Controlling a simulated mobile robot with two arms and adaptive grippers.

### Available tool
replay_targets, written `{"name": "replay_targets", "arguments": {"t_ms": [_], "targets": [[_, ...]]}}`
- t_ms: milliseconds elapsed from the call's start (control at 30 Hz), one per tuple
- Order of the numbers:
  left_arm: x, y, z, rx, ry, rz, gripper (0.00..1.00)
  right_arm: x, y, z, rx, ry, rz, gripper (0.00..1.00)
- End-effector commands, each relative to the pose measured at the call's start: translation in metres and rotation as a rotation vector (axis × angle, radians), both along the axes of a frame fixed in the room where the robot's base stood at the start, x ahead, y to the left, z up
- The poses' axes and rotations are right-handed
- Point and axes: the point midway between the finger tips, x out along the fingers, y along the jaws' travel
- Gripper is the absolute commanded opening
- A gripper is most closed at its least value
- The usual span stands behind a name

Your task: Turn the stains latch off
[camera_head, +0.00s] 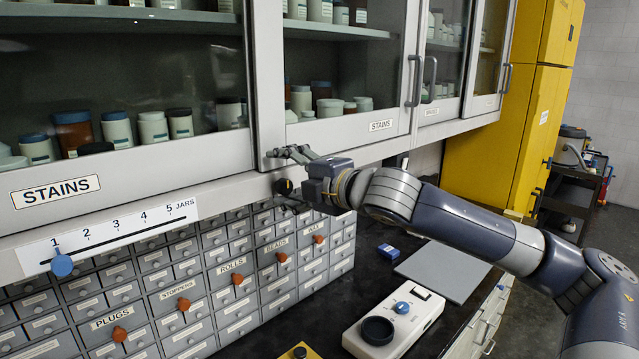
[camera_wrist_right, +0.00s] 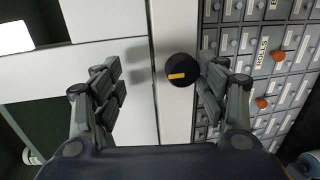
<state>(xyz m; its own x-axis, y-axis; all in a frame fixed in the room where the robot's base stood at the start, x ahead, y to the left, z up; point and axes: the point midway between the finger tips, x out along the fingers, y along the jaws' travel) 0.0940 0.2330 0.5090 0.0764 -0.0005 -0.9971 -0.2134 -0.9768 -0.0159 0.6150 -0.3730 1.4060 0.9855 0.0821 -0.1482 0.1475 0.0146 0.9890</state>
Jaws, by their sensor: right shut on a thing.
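The STAINS cabinet carries a white sign (camera_head: 55,190) on its lower rail at the left. Its latch is a round black knob (camera_head: 283,187) on the rail below the doors. The knob shows in the right wrist view (camera_wrist_right: 181,70) with an orange-yellow mark lying roughly level. My right gripper (camera_head: 292,178) is at the knob, one finger above it and one below. In the wrist view my right gripper (camera_wrist_right: 160,85) has a finger on each side of the knob; the right finger is close against it. My left gripper is not in view.
A jar scale (camera_head: 115,235) with a blue slider (camera_head: 61,266) at 1 hangs at the left. Labelled drawers (camera_head: 190,290) with orange knobs line the wall below. A white device (camera_head: 395,322) and a grey mat (camera_head: 443,271) lie on the black counter. Glass doors are above.

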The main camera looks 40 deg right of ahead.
Motion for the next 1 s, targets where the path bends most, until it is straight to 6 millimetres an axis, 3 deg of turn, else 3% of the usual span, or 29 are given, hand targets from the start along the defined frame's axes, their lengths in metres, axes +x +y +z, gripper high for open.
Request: {"name": "replay_targets", "arguments": {"t_ms": [33, 400, 667, 1000], "targets": [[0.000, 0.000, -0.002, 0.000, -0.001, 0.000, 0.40, -0.008, -0.001, 0.025, -0.013, -0.057, 0.003, 0.47], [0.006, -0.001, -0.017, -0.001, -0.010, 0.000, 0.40, -0.033, -0.003, 0.021, -0.010, -0.049, 0.003, 0.47], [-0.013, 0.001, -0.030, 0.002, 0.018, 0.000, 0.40, -0.050, -0.004, 0.017, -0.006, -0.041, 0.003, 0.47], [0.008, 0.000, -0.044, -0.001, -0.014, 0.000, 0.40, -0.074, -0.006, 0.017, -0.006, -0.039, 0.000, 0.47]]}}
